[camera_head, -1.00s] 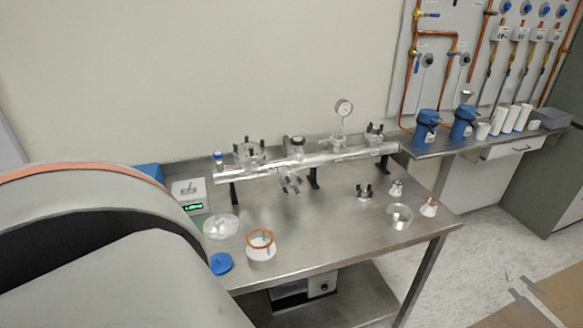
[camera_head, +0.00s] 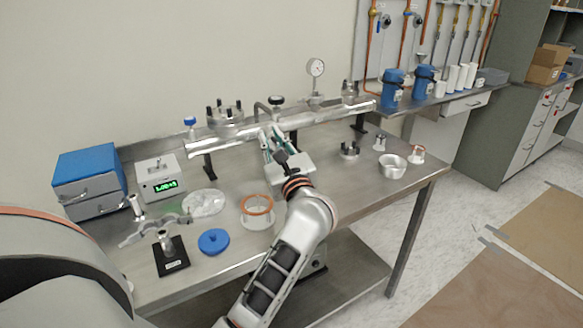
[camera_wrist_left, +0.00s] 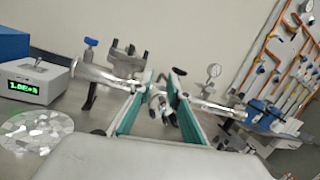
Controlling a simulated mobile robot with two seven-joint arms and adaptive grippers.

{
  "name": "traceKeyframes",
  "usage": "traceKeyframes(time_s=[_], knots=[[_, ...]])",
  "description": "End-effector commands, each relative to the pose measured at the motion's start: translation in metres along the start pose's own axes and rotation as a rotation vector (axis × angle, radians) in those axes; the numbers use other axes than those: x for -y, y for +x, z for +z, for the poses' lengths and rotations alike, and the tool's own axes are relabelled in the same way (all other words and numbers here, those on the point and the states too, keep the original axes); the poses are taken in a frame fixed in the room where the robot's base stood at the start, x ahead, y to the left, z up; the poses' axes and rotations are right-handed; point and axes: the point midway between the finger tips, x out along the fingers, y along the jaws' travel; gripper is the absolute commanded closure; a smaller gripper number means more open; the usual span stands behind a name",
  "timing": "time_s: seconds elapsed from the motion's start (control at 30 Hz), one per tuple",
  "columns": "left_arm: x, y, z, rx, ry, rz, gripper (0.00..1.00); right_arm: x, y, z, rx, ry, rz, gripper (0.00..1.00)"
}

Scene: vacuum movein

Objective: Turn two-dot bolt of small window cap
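The long metal tube (camera_head: 300,126) lies on stands across the table. My left gripper (camera_head: 266,134) reaches up to the tube's front side at its middle. It hides the small window cap there in the head view. In the left wrist view, a small flange part with bolts (camera_wrist_left: 157,98), apparently the small window cap, shows between the teal-lined fingers of my left gripper (camera_wrist_left: 160,80). The fingers stand apart, with a gap on view. I cannot tell whether either finger touches a bolt. The dot marks on the bolts are too small to make out. My right gripper is out of view.
A larger bolted flange (camera_head: 224,113) sits on the tube's left part, and a gauge (camera_head: 316,68) rises behind. A white ring-topped cup (camera_head: 257,212), blue lid (camera_head: 213,241), metal bowl (camera_head: 392,166) and black-bolted flange (camera_head: 350,151) stand on the table. The table's right front is partly clear.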

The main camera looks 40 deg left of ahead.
Motion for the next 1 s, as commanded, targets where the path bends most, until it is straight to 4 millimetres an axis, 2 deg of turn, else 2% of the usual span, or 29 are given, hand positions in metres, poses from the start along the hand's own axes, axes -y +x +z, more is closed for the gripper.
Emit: traceKeyframes(time_s=[0.03, 0.1, 0.23, 0.37, 0.47, 0.8, 1.0], knots=[[0.003, 0.003, -0.034, -0.097, -0.131, 0.028, 0.83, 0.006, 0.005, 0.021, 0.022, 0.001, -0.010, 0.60], [0.011, 0.004, -0.058, -0.218, -0.307, 0.064, 0.83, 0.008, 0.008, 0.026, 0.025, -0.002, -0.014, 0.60], [0.029, -0.001, -0.088, -0.381, -0.523, 0.110, 0.83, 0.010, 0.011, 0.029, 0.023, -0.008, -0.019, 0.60], [0.040, -0.003, -0.098, -0.455, -0.617, 0.130, 0.83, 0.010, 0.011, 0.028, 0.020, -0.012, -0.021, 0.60], [0.042, 0.003, -0.102, -0.468, -0.633, 0.133, 0.83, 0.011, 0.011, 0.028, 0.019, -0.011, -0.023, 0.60], [0.042, 0.047, -0.125, -0.465, -0.626, 0.133, 0.83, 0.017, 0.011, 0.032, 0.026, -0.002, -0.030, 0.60], [0.043, 0.062, -0.132, -0.465, -0.629, 0.132, 0.83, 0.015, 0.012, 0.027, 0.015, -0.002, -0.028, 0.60]])
